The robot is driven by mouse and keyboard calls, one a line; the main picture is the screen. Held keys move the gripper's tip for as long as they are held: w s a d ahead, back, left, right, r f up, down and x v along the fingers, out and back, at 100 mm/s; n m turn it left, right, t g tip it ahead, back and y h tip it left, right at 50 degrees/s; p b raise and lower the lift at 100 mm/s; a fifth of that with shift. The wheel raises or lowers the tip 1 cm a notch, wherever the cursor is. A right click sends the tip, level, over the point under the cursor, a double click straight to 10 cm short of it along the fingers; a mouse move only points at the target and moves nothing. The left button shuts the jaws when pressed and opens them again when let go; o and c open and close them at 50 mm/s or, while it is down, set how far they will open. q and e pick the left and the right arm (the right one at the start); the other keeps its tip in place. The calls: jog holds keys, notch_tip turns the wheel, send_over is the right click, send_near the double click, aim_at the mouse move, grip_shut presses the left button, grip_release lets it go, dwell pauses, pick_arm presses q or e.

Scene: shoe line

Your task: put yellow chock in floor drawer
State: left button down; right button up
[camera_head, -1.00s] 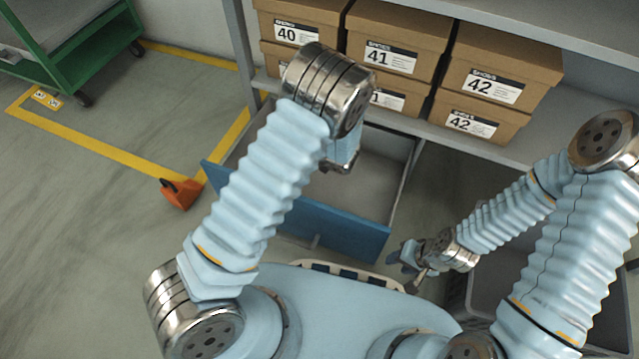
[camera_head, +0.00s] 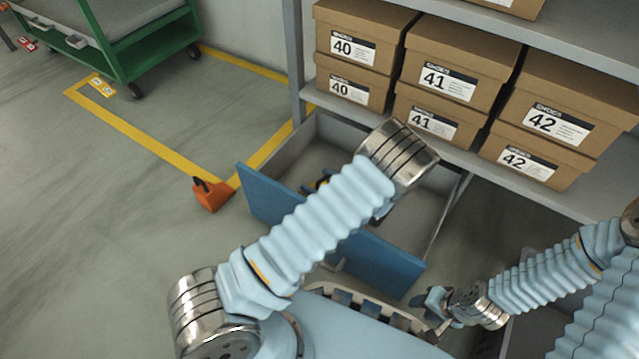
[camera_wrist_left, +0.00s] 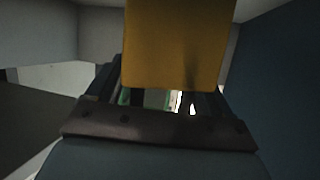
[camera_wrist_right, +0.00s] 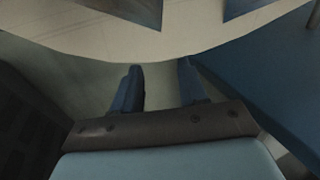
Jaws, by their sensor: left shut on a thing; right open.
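The yellow chock (camera_wrist_left: 175,45) fills the top middle of the left wrist view, between the fingers of my left gripper (camera_wrist_left: 172,98), which is shut on it. The floor drawer (camera_head: 330,232) is pulled out under the shelf, with a blue front and grey inside. In the head view my left gripper (camera_head: 319,184) shows only partly, within the drawer's outline; my arm hides most of it and the chock. Whether the chock touches the drawer floor cannot be told. My right gripper (camera_head: 436,301) is open and empty, in front of the drawer's right end; its fingers show apart in the right wrist view (camera_wrist_right: 160,88).
An orange wedge (camera_head: 210,194) with a dark handle stands on the floor left of the drawer. Shoe boxes (camera_head: 447,82) fill the shelf above the drawer. A green cart (camera_head: 125,50) stands at the back left.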

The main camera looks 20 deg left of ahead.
pick_arm(q)
grip_release()
jog(key=p+v, duration=0.2)
jog(key=v, duration=1)
jog(key=shift+p, duration=0.35)
jog(key=shift+r, duration=0.1)
